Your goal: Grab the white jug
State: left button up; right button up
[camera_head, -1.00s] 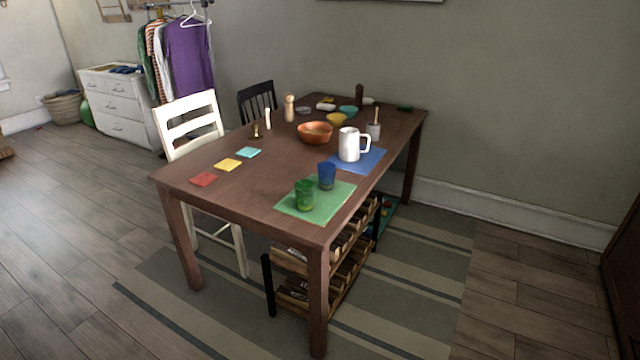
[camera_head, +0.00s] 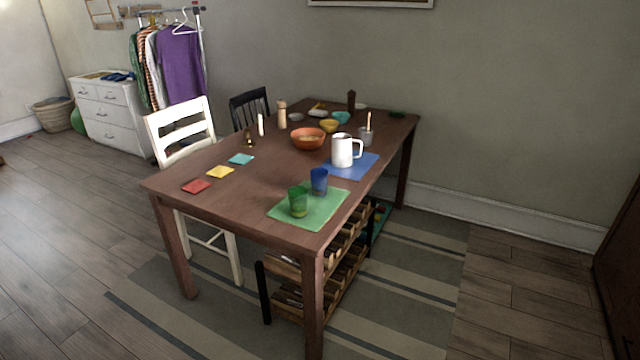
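The white jug (camera_head: 342,151) stands upright on the blue mat (camera_head: 360,168) near the right long edge of the wooden table (camera_head: 225,203). Its handle points to the right. Neither of my grippers shows in the head view, and nothing touches the jug.
A green glass (camera_head: 298,202) and a blue glass (camera_head: 319,181) stand on a green mat (camera_head: 328,212) in front of the jug. An orange bowl (camera_head: 308,139) is behind it to the left. A white chair (camera_head: 181,124) stands at the left side. The striped rug (camera_head: 420,265) right of the table is clear.

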aim_at(342, 157)
jog(key=i+l+u, duration=0.15)
jog(key=u, duration=0.3)
jog(key=i+l+u, duration=0.1)
jog(key=u, duration=0.3)
jog(key=i+l+u, duration=0.1)
jog(key=l+u, duration=0.35)
jog(key=i+l+u, duration=0.2)
jog(key=l, duration=0.25)
jog(key=k+l+u, duration=0.2)
jog(key=l, duration=0.25)
jog(key=i+l, duration=0.1)
jog(key=l, duration=0.95)
jog(key=i+l+u, duration=0.15)
jog(key=l, duration=0.85)
jog(key=i+l, duration=0.1)
jog(key=l, duration=0.6)
jog(key=i, duration=0.05)
